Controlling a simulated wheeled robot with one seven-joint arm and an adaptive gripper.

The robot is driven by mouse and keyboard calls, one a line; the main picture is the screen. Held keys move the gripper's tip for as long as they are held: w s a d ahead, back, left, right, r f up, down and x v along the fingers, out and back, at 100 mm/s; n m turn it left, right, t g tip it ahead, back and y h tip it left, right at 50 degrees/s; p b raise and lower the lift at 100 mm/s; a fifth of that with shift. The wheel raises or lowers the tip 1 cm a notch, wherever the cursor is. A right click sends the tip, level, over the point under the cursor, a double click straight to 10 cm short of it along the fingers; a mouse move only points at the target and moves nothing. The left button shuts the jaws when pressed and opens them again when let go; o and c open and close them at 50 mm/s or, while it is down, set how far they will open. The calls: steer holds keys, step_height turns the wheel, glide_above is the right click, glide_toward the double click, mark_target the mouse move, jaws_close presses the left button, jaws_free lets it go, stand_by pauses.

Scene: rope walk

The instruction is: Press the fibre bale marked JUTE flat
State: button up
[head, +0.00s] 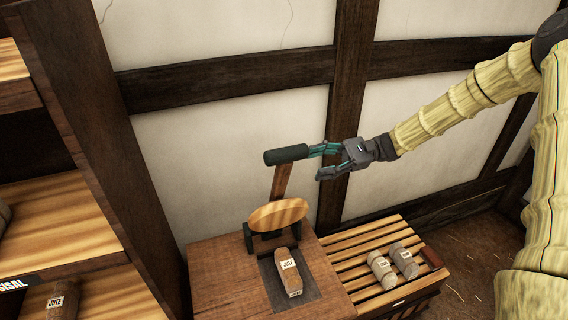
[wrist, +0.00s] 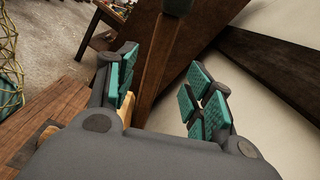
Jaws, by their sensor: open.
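In the head view, a tan bale marked JUTE (head: 289,276) lies on the dark bed (head: 312,283) of a wooden press. The press's round wooden plate (head: 278,213) is raised and tilted behind the bale, apart from it. A wooden lever (head: 281,180) rises from it to a dark green handle (head: 285,155). My gripper (head: 319,163) is open at the handle's right end, one finger overlapping that end in the picture. In the wrist view, the lever (wrist: 155,66) shows between my open fingers; I cannot tell whether they touch the handle.
A slatted crate (head: 350,262) with two grey bales (head: 382,270) (head: 404,261) stands right of the press. A timbered wall (head: 230,145) stands close behind.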

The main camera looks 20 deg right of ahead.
mark_target(284, 183)
steer(key=a+p, duration=0.2)
steer(key=a, duration=0.8)
steer(key=shift+s+a+p, duration=0.15)
steer(key=shift+s+p, duration=0.05)
steer(key=shift+p, duration=0.2)
jaws_close()
